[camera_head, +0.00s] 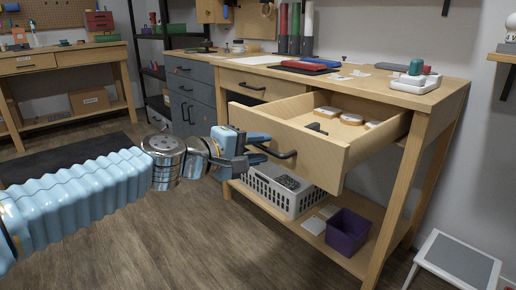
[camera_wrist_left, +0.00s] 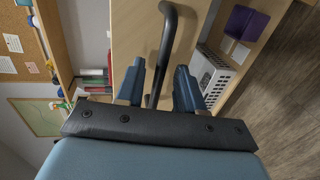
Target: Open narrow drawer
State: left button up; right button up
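A wooden drawer (camera_head: 312,148) in the workbench is pulled far out, with several white-and-tan items and a dark object inside. Its dark bar handle (camera_head: 283,155) also shows in the left wrist view (camera_wrist_left: 165,45). My left gripper (camera_head: 262,149) is at the left part of this handle. In the left wrist view its two blue fingers (camera_wrist_left: 160,88) are apart, with the handle between them and a gap beside the right finger. A second drawer (camera_head: 262,84), left of the open one, looks closed. I cannot tell which drawer is called narrow. My right gripper is not in view.
A grey drawer cabinet (camera_head: 191,90) stands left of the bench. A light grey basket (camera_head: 284,192) and a purple bin (camera_head: 347,230) are on the lower shelf. A step stool (camera_head: 458,260) stands at the right. The floor (camera_head: 190,240) in front is clear.

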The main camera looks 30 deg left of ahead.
pick_arm(q)
jog(key=p+v, duration=0.2)
jog(key=v, duration=1.1)
jog(key=shift+s, duration=0.35)
jog(key=w+d+f+m+g+y+p, duration=0.15)
jog(key=w+f+g, duration=0.25)
jog(key=w+f, duration=0.75)
jog(key=d+f+m+g+y+p, duration=0.1)
jog(key=d+f+m+g+p, duration=0.15)
jog(key=f, duration=0.85)
jog(key=d+f+m+g+p, duration=0.15)
jog(key=d+f, duration=0.25)
jog(key=f, duration=0.6)
jog(key=s+d+f+m+g+p, duration=0.1)
jog(key=s+d+f+m+g, duration=0.2)
jog(key=s+d+f, duration=0.3)
jog(key=s+d+f+m+g+h+p, duration=0.1)
jog(key=s+d+f, duration=0.5)
jog(key=f, duration=0.8)
jog(key=s+m+g, duration=0.1)
jog(key=s+m, duration=0.1)
jog(key=shift+s+d+m+g, duration=0.2)
jog(key=shift+d+m+g, duration=0.15)
jog(key=shift+g, duration=0.05)
